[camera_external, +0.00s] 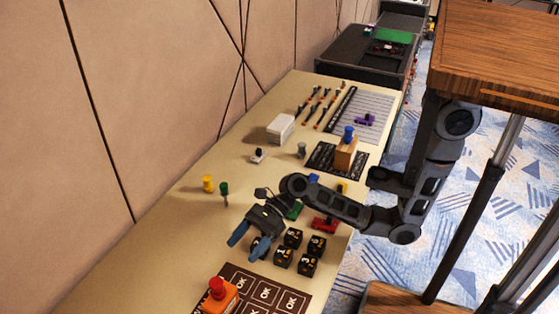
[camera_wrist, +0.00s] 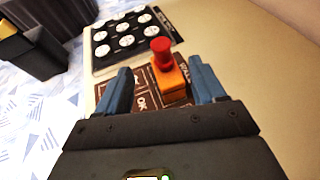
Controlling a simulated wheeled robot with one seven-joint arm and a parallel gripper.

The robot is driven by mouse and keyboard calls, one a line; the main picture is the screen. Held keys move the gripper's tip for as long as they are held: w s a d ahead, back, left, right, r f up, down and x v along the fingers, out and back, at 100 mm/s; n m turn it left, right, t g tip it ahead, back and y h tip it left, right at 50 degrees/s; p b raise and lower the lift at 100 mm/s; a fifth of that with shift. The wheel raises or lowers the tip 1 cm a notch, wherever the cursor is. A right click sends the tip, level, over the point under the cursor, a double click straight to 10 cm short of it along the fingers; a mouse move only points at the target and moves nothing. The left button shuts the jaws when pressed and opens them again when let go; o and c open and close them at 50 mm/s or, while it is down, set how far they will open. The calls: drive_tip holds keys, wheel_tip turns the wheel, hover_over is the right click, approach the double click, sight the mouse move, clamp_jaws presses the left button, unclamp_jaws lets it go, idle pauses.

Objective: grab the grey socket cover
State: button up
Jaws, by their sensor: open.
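A small grey upright piece (camera_external: 302,150) stands on the long beige table, right of a white box; it looks like the grey socket cover, but it is too small to be sure. It does not show in the wrist view. My gripper (camera_external: 248,242) is open and empty, with its blue fingers over the nearer part of the table, well in front of the grey piece. In the wrist view my gripper (camera_wrist: 160,66) points toward an orange block with a red knob (camera_wrist: 166,72), which appears between the fingers but farther off.
Several black number cubes (camera_external: 293,238) lie beside and below my gripper. Yellow (camera_external: 208,184) and green (camera_external: 224,190) pegs, a white box (camera_external: 281,128) and a wooden block with a blue knob (camera_external: 346,152) stand farther back. The wall borders the table's left side.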

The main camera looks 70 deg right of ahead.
wheel_tip(320, 180, up, 10)
drive_tip(key=w+d+f+n+t+h, duration=0.2)
drive_tip(key=w+d+f+n+h, duration=0.2)
drive_tip(key=w+d, duration=0.3)
drive_tip(key=w+d+f+n+t+h, duration=0.3)
drive_tip(key=w+d+n+h, duration=0.1)
drive_tip(key=w+d, duration=0.2)
drive_tip(key=w+d+f+n+h, duration=0.2)
drive_tip(key=w+d+n+h, duration=0.25)
drive_tip(key=d, duration=0.45)
wheel_tip(320, 180, up, 9)
drive_tip(key=n+g+h, duration=1)
drive_tip(key=n+h, duration=0.9)
drive_tip(key=n, duration=0.8)
hover_over(300, 148)
drive_tip(key=a, duration=0.1)
drive_tip(key=f, duration=2.2)
drive_tip(key=shift+w+a+f, duration=0.1)
drive_tip(key=shift+a+f, duration=0.1)
drive_tip(key=shift+f, duration=0.15)
drive_tip(key=shift+d+f, duration=0.15)
drive_tip(key=shift+f, duration=0.05)
drive_tip(key=shift+s+d+b, duration=0.2)
drive_tip(key=shift+d+b, duration=0.55)
drive_tip(key=shift+d, duration=1.6)
